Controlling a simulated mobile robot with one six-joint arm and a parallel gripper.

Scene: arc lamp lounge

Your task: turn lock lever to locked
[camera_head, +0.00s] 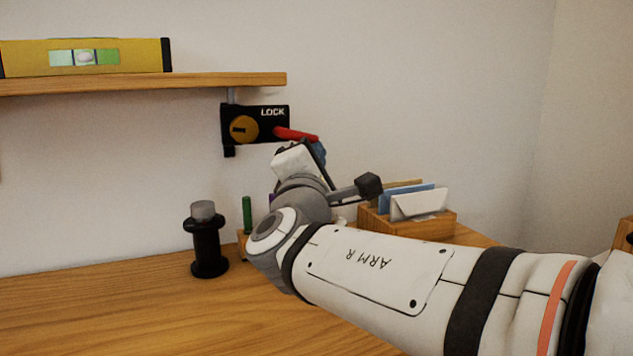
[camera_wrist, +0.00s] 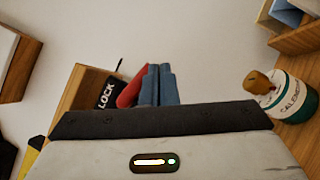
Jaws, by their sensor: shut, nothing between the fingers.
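The black lock box (camera_head: 232,118) is on the wall under the shelf, with a "LOCK" label and a round brass disc (camera_head: 243,129). Its red lever (camera_head: 296,134) sticks out to the right and slopes slightly down. My gripper (camera_head: 319,152) is just below the lever's outer end, its blue fingers partly hidden by my wrist. In the wrist view, the closed fingers (camera_wrist: 157,85) stand right beside the red lever (camera_wrist: 133,88), with the lock box (camera_wrist: 106,94) behind it. I cannot tell whether they touch the lever. Nothing is between the fingers.
A wooden shelf (camera_head: 200,83) with a yellow spirit level (camera_head: 140,57) is above. On the desk stand a black cylinder holder (camera_head: 208,248) and a wooden letter holder (camera_head: 435,226). A labelled bottle (camera_wrist: 293,100) shows at right in the wrist view. The desk's front left is clear.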

